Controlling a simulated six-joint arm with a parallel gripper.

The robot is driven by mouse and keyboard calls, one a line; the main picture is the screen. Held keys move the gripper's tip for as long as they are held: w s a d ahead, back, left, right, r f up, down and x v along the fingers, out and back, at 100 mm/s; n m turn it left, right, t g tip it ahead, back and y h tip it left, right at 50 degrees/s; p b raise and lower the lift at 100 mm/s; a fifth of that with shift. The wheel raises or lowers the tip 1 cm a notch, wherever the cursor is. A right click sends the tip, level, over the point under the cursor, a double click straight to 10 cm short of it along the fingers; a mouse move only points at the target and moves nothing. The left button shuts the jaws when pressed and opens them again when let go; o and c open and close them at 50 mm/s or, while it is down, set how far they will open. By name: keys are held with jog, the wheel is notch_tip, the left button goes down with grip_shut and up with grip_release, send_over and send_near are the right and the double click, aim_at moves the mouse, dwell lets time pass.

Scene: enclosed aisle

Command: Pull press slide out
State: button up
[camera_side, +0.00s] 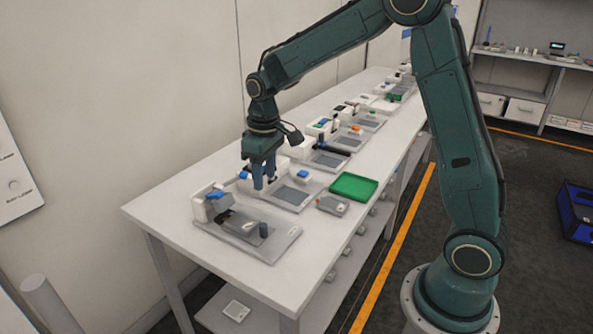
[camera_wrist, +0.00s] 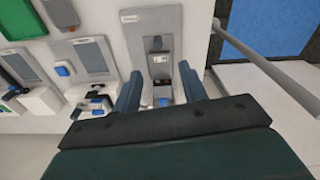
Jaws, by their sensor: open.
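The press is a grey and white device with a blue part (camera_side: 215,197) on top, at the near left end of the table in the side view. Its grey base plate (camera_side: 276,240) also shows in the wrist view (camera_wrist: 150,22). A slide with a dark upright handle (camera_side: 263,230) lies on the plate; the handle shows as a dark block in the wrist view (camera_wrist: 154,43). My gripper (camera_side: 264,186) is open and empty, pointing down above the table. In the wrist view its fingers (camera_wrist: 160,75) straddle the press area, apart from the handle. Exact height is unclear.
A neighbouring station with a grey plate (camera_side: 292,195) and blue block stands beside the press. A green tray (camera_side: 354,187) and a small grey box (camera_side: 332,206) lie at the table's front edge. More stations line the table behind. A wall runs along the back.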

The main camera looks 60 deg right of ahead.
aim_at(263, 225)
jog(key=shift+g, duration=0.3)
jog(key=f, duration=0.1)
jog(key=w+f, duration=0.2)
jog(key=shift+w+d+f, duration=0.1)
jog(key=shift+d+f, duration=0.2)
jog(key=shift+f, duration=0.1)
jog(key=shift+f, duration=0.15)
notch_tip(263, 225, down, 14)
jog(key=shift+r, duration=0.25)
grip_shut()
